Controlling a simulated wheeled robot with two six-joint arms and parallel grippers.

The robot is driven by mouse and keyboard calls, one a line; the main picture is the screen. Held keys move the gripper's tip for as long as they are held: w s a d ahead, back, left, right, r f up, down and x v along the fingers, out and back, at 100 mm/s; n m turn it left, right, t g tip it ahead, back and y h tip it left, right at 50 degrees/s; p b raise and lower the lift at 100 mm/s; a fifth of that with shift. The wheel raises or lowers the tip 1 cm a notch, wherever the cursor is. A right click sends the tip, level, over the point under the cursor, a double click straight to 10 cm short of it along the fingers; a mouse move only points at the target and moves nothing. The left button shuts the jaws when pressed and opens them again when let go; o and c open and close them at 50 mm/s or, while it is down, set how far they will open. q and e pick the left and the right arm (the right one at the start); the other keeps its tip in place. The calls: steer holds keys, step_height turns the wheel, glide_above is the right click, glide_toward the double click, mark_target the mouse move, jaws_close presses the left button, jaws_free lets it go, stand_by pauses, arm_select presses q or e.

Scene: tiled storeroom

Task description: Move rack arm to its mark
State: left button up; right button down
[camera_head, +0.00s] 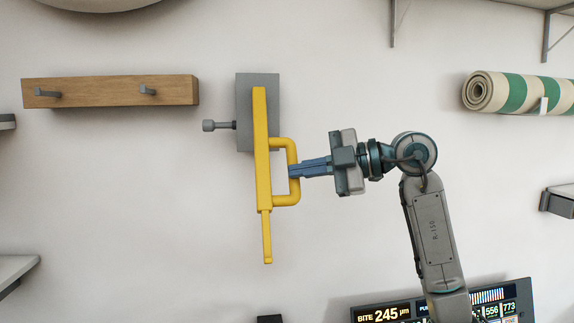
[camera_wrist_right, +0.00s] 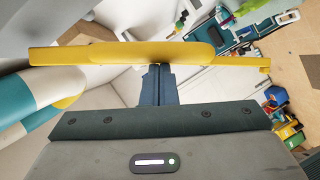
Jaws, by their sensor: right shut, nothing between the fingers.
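The yellow rack arm (camera_head: 262,150) hangs close to vertical in front of a grey wall plate (camera_head: 243,95), its thin lower end tilted slightly right. It has a D-shaped handle (camera_head: 292,152) on its right side. A grey knob on a pin (camera_head: 209,126) sticks out left of the plate. My right gripper (camera_head: 294,171) reaches in from the right, fingers shut with nothing between them, tips at the handle's outer bar; I cannot tell if they touch. In the wrist view the yellow arm (camera_wrist_right: 100,54) crosses just beyond my fingertips (camera_wrist_right: 156,70). I cannot make out a mark.
A wooden rail with hooks (camera_head: 110,91) is on the wall to the left. A rolled striped mat (camera_head: 520,93) sits at upper right, under a shelf bracket. A display panel (camera_head: 385,313) stands below my right arm. The wall between the arm and the mat is bare.

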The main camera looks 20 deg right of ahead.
arm_select(q)
steer(key=shift+d+f+b, duration=0.15)
steer(key=shift+f+b, duration=0.45)
steer(key=shift+f, duration=0.35)
arm_select(e)
steer(key=w+d+f+n+t, duration=0.1)
steer(key=w+f, duration=0.1)
steer(key=w, duration=0.3)
steer(key=w+d+f+n+y, duration=0.1)
steer(key=w+d+f+n, duration=0.1)
steer(key=w, duration=0.3)
steer(key=shift+d+f+n+t, duration=0.3)
steer(key=shift+f+t, duration=0.1)
steer(key=shift+f, duration=0.15)
